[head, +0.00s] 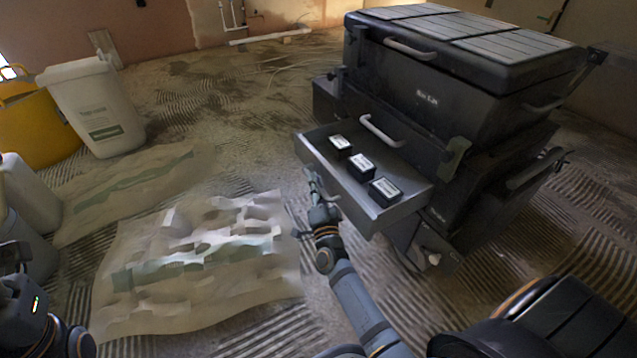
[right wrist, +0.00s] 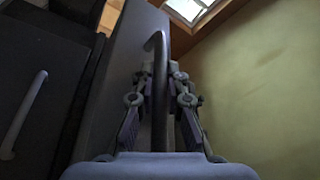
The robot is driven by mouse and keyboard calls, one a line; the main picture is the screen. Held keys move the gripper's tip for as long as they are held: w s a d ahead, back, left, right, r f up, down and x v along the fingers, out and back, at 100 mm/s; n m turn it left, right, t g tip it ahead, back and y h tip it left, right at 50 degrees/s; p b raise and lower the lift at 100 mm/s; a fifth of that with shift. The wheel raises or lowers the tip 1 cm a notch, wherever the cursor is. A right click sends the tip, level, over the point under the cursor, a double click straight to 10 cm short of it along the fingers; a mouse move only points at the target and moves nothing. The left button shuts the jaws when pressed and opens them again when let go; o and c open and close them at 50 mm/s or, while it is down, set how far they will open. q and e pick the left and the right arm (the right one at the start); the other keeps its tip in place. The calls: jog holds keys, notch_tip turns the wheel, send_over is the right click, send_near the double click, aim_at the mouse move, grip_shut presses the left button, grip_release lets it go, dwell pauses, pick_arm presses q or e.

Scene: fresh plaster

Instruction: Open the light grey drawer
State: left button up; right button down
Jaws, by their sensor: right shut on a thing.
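The light grey drawer (head: 377,212) is pulled well out of the black tool chest (head: 470,190), its inside showing. Three small dark boxes with white labels (head: 361,166) lie in it in a row. My right gripper (head: 313,183) is at the drawer's outer front face, low and to the left of the chest. In the right wrist view, its two fingers (right wrist: 160,95) are shut on the curved drawer handle (right wrist: 158,60), which runs between them. The drawer front (right wrist: 120,75) shows beside it. My left arm shows only partly at the lower left; its fingers do not show.
A white bucket (head: 95,105) and a yellow tub (head: 38,125) stand at the upper left. Crumpled sheets (head: 200,265) lie on the ridged floor left of my right arm. The floor between the sheets and the chest is mostly clear.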

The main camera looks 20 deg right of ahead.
jog(key=shift+f, duration=0.1)
jog(key=c, duration=1.7)
grip_release()
jog(key=shift+o, duration=0.2)
jog(key=v, duration=0.7)
jog(key=shift+s, duration=0.3)
